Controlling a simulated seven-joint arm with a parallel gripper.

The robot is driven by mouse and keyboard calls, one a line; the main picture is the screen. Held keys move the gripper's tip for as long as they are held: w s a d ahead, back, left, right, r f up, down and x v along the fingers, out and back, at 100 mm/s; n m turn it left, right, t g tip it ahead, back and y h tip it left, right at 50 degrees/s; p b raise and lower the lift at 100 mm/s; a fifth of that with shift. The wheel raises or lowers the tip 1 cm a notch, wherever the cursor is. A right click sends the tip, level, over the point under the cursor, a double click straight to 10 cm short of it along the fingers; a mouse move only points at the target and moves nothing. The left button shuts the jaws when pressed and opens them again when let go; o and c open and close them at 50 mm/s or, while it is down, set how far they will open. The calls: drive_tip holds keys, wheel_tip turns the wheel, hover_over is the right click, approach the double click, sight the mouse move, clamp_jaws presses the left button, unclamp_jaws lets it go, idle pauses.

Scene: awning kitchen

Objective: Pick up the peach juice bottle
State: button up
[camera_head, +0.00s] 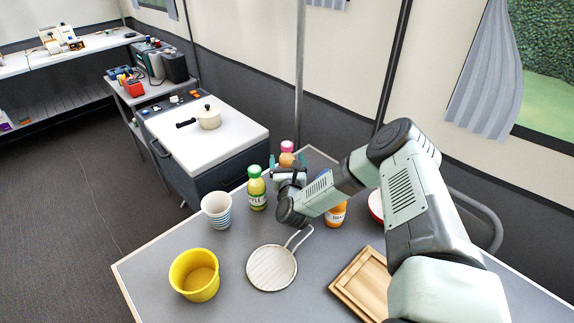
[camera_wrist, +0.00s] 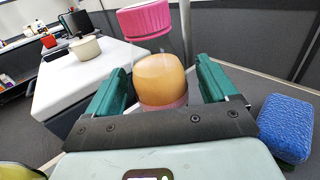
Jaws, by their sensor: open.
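The peach juice bottle (camera_head: 286,148) has a pink cap and a peach-orange body, and stands upright near the far corner of the grey table. In the head view its lower part is hidden behind my gripper (camera_head: 288,165). In the wrist view the bottle (camera_wrist: 161,78) is between the two green fingers of my gripper (camera_wrist: 160,84), with its pink cap above them. The fingers are open, one on each side of the bottle. Whether either finger touches it I cannot tell. The bottle's base is hidden by the gripper body.
A green-capped apple bottle (camera_head: 257,193) stands left of my gripper, and an orange bottle (camera_head: 336,215) right of it. A blue sponge-like block (camera_wrist: 287,128) lies close on the right. A striped cup (camera_head: 216,211), yellow bucket (camera_head: 194,275), strainer (camera_head: 271,268) and wooden board (camera_head: 361,284) stand nearer.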

drive_tip(key=shift+w+a, duration=0.1)
drive_tip(key=shift+w, duration=0.95)
drive_tip(key=c, duration=1.2)
drive_tip(key=shift+c, duration=0.4)
drive_tip(key=shift+r, duration=0.1)
